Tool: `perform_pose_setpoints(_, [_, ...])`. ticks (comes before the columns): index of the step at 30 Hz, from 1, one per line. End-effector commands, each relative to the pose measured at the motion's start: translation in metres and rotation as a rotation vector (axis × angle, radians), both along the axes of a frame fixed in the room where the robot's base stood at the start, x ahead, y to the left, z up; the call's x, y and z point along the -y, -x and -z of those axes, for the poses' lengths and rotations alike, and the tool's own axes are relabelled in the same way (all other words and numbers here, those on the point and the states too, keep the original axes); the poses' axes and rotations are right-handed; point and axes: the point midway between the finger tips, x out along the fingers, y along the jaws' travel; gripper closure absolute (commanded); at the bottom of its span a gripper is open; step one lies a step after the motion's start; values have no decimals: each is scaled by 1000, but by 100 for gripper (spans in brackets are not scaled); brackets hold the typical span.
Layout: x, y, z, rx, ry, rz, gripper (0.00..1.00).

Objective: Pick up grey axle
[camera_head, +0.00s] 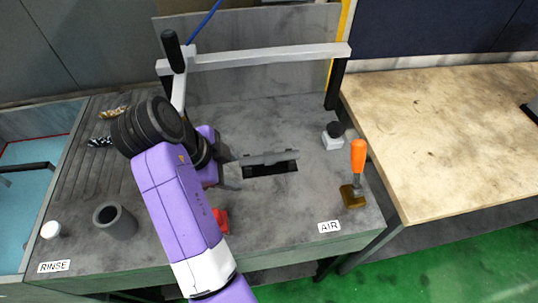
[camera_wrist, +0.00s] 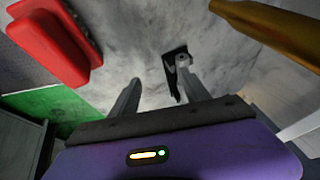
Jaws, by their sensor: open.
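The grey axle (camera_head: 268,157) lies roughly level across a black holder (camera_head: 272,171) in the middle of the grey bench. In the wrist view the dark holder (camera_wrist: 170,63) shows beyond the fingers, with a small grey round end (camera_wrist: 182,59) beside the right finger that looks like the axle's end. My gripper (camera_head: 232,172) is just left of the axle's left end, low over the bench. The wrist view shows its two fingers spread apart (camera_wrist: 158,80) with nothing between them. My purple arm partly hides the gripper in the head view.
A red block (camera_head: 221,220) sits close below my gripper, also at upper left in the wrist view (camera_wrist: 48,42). An orange-handled tool (camera_head: 358,158) stands right. A white rail (camera_head: 255,57) spans the back. A grey cup (camera_head: 115,221) stands left. Bench front is fairly clear.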

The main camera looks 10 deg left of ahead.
Motion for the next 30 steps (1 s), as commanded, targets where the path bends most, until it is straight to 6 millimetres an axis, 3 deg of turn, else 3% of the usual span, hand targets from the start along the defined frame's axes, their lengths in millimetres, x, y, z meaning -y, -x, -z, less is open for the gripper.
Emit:
perform_pose_setpoints(12, [50, -56, -2, 0, -1, 0, 45])
perform_pose_setpoints(19, [58, -65, 4, -1, 1, -2, 45])
perform_pose_setpoints(30, [71, -79, 43, -1, 0, -3, 45])
